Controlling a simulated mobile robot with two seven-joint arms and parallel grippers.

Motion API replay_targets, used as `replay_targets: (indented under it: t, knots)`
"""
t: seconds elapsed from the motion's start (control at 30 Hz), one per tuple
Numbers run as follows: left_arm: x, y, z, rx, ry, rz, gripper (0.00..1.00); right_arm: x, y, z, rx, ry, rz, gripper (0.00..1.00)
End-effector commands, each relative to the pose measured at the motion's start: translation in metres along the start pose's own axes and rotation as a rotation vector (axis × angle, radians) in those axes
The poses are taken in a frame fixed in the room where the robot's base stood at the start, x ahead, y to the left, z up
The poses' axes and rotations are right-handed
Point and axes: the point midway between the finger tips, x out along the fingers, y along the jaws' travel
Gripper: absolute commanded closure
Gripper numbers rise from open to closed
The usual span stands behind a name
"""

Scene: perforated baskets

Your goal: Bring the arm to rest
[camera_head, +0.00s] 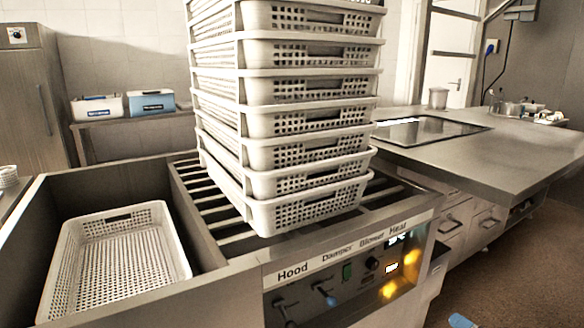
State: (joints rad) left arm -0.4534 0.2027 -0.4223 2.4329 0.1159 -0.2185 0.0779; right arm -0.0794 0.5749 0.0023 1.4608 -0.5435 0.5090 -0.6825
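Neither of my arms and neither gripper shows in the head view. A tall stack of white perforated baskets (312,122) stands on the metal slatted rack (232,238) of the cooking unit. The stack leans slightly, and its top is cut off by the upper edge of the picture. A single empty white perforated basket (118,262) lies in the deep metal well at the left.
The unit's front has a control panel (345,275) with knobs and lit lamps. A steel counter (500,150) with a dark glass top is at the right. Two small boxes (150,102) sit on a back shelf. A small blue item (461,321) shows at the bottom edge.

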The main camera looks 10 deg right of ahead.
Motion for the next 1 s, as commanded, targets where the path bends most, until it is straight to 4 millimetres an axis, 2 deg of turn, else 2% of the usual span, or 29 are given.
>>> replay_targets:
  t: [0.07, 0.1, 0.13, 0.37, 0.47, 0.7, 0.8, 1.0]
  knots:
    - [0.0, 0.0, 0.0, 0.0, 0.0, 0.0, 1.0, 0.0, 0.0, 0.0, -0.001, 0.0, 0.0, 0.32]
    - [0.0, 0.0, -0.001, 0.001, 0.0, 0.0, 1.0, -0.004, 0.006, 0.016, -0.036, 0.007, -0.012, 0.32]
    - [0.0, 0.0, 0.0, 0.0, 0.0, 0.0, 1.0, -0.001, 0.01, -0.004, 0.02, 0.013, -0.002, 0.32]
    - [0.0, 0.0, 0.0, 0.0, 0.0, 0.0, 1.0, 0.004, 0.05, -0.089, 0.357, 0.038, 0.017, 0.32]
    - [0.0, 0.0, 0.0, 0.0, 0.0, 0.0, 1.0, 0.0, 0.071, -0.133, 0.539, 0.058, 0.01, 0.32]
    - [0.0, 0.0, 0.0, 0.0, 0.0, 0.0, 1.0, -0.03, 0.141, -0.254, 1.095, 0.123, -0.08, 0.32]
    - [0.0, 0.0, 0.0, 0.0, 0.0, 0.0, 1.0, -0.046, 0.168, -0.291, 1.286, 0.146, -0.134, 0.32]
    - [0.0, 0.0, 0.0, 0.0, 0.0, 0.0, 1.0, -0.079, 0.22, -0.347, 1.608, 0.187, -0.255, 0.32]
